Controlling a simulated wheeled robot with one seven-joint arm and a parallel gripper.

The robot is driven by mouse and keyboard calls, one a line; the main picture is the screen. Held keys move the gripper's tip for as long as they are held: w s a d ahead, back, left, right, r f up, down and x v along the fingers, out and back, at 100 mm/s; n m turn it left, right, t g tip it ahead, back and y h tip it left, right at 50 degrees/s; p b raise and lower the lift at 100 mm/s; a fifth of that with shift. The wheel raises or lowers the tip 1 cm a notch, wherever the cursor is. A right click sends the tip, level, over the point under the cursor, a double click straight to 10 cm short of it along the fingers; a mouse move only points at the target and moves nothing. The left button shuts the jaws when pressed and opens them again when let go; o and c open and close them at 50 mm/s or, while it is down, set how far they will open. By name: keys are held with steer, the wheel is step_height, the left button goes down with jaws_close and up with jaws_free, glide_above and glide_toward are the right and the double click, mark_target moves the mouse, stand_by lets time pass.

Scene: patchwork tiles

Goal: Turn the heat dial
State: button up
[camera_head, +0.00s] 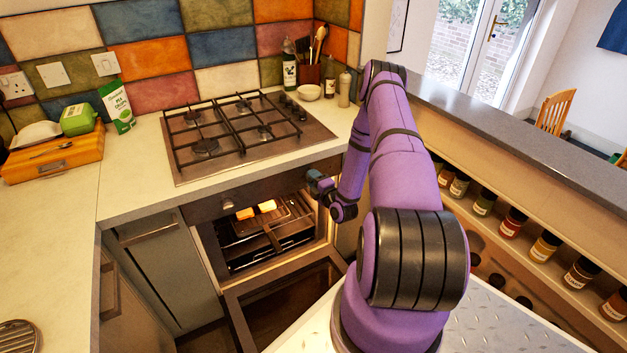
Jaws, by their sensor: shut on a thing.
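The oven's dark control panel (262,190) runs under the counter edge below the hob. One round dial (228,203) shows plainly on its left part. My gripper (312,179) is at the right end of the panel, shut on what appears to be the heat dial there. The gripper hides that dial, so its turn angle cannot be seen.
The oven door (285,305) hangs open in front, below my arm. A gas hob (245,135) lies on the counter above. A pot of utensils (309,75) and bottles stand behind it. A shelf of several spice jars (546,245) is at the right.

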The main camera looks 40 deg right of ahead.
steer(key=m, duration=0.6)
steer(key=shift+f+h, duration=0.1)
steer(key=shift+h, duration=0.2)
steer(key=m+h, duration=0.1)
steer(key=m, duration=0.5)
steer(key=m+h, duration=0.1)
steer(key=m, duration=0.6)
steer(key=shift+a, duration=0.1)
steer(key=m+g, duration=0.1)
steer(key=m, duration=1)
steer(key=shift+g+h, duration=0.3)
steer(key=shift+g, duration=0.1)
steer(key=m, duration=0.5)
steer(key=shift+m, duration=0.4)
steer(key=m+y, duration=0.1)
steer(key=m, duration=0.4)
steer(key=shift+g, duration=0.3)
steer(key=m, duration=0.5)
steer(key=shift+r+y, duration=0.2)
steer(key=shift+y, duration=0.2)
steer(key=shift+m, duration=0.3)
